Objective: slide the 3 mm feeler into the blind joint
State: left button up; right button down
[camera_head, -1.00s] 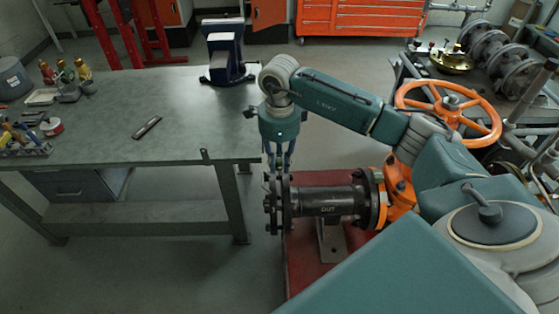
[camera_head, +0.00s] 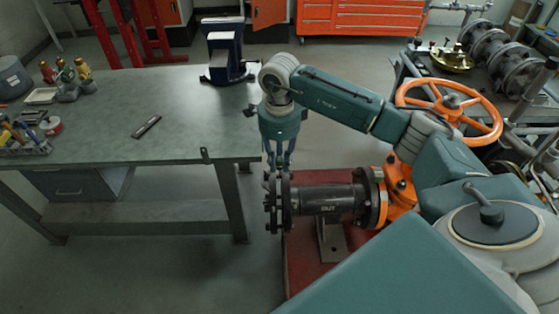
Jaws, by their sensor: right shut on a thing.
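The blind joint (camera_head: 279,206) is a pair of dark bolted flanges at the left end of the black pipe (camera_head: 328,198), which lies level on its stand. My right gripper (camera_head: 277,172) points straight down right above the top edge of these flanges. Its fingers are shut on a thin piece that I take to be the 3 mm feeler. The feeler is too small and too hidden to make out, and I cannot tell whether it is in the gap. My left gripper is not in view.
The green workbench (camera_head: 110,140) at left carries a small dark flat tool (camera_head: 146,127), a blue vise (camera_head: 226,60) and several bottles. An orange handwheel (camera_head: 450,105) stands at right. The red base plate (camera_head: 300,255) lies under the pipe.

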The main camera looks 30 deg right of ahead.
jog(key=shift+b, duration=0.35)
dwell(0.7)
jog(key=shift+f+b, duration=2.6)
jog(key=shift+f, duration=0.6)
jog(key=c, duration=1.5)
grip_release()
jog(key=shift+r, duration=0.2)
notch_tip(320, 180, up, 12)
jog(key=shift+f, duration=0.15)
